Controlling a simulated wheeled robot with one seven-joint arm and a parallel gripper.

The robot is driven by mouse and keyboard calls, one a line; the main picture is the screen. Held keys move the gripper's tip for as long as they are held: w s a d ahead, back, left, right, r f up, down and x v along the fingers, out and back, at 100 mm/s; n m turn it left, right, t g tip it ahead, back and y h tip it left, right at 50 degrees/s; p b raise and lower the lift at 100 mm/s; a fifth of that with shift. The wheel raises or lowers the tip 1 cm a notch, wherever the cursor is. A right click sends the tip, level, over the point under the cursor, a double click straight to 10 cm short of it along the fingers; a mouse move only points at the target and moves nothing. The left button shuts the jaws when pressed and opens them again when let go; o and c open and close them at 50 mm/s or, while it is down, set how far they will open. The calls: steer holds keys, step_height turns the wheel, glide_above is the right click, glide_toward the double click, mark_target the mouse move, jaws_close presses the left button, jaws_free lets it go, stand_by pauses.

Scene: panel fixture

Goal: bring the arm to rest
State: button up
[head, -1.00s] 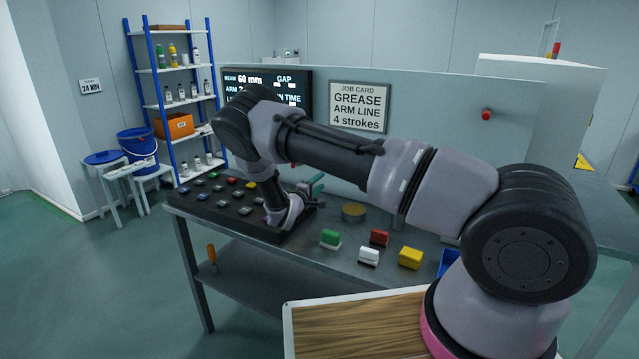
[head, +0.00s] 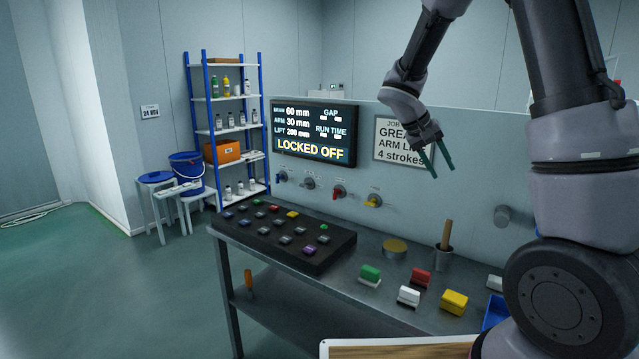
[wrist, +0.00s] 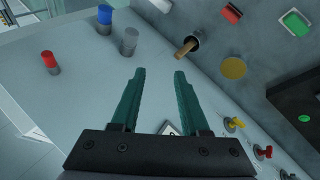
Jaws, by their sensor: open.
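My gripper (head: 436,161) is raised in front of the panel, over the back part of the bench, with its two green fingers apart and nothing between them. In the wrist view my gripper (wrist: 157,75) also shows open and empty, with the pale panel behind it. The arm is lifted and folded at the right of the head view. It covers part of the job card (head: 388,150) on the panel.
The bench (head: 345,275) bears a dark button board (head: 262,240), coloured blocks (head: 453,302), a brass disc (head: 395,247) and a cup with a wooden handle (head: 444,255). Panel knobs (head: 339,192) sit above it. The display (head: 310,148) reads "LOCKED OFF".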

steer(key=s+a+r+m+t+y, duration=0.1)
steer(key=s+a+r+t+y, duration=0.2)
steer(key=s+r, duration=0.4)
steer(key=s+a+r+m+t+y, duration=0.1)
steer(key=s+r+y, duration=0.4)
steer(key=s, duration=1.1)
step_height(320, 180, up, 4)
steer(key=shift+s+a+f+t+y, duration=0.25)
steer(key=shift+a+t+y, duration=0.15)
steer(key=shift+a+t, duration=0.65)
steer(key=shift+a, duration=0.1)
